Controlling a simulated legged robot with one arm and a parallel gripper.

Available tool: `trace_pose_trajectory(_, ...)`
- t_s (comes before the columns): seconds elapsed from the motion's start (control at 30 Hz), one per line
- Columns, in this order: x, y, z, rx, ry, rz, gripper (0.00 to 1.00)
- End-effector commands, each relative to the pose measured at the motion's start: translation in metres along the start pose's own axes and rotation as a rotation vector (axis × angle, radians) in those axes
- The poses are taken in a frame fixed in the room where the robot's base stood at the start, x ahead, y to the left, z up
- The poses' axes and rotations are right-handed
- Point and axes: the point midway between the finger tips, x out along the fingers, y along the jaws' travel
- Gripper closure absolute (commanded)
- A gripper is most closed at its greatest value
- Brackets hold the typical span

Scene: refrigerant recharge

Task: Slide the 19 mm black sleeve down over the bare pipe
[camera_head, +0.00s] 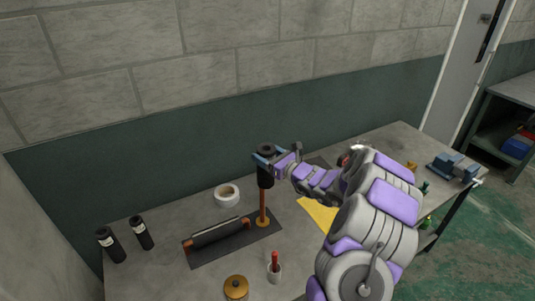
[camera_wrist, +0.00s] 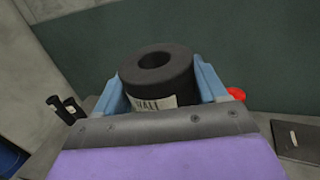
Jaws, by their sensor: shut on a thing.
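The black sleeve (camera_head: 265,179) is a thick-walled foam tube with a pale label, held upright in my gripper (camera_head: 266,158). In the wrist view the sleeve (camera_wrist: 155,62) shows its round top hole, and the blue fingers of my gripper (camera_wrist: 160,88) are closed on both sides of it. The bare copper pipe (camera_head: 263,207) stands upright on a round foot, directly below the sleeve. The sleeve's lower end meets the pipe's visible upper part; whether it is around the pipe or just in front of or above it, I cannot tell. The pipe's top is hidden.
A copper pipe with black insulation (camera_head: 217,232) lies on the dark mat (camera_head: 208,262). Two black cylinders with labels (camera_head: 143,232) stand at left. A tape roll (camera_head: 227,195), brass pot (camera_head: 236,287), red-handled tool in a cup (camera_head: 274,265) and yellow sheet (camera_head: 319,213) are nearby.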

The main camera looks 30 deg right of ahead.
Motion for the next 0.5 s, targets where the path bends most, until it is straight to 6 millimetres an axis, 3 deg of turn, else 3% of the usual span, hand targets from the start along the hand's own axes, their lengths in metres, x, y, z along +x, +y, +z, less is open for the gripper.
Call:
trace_pose_trajectory(0.03,0.002,0.013,-0.029,0.024,0.051,0.023,1.0)
trace_pose_trajectory(0.5,0.004,0.017,-0.053,0.028,0.055,0.025,1.0)
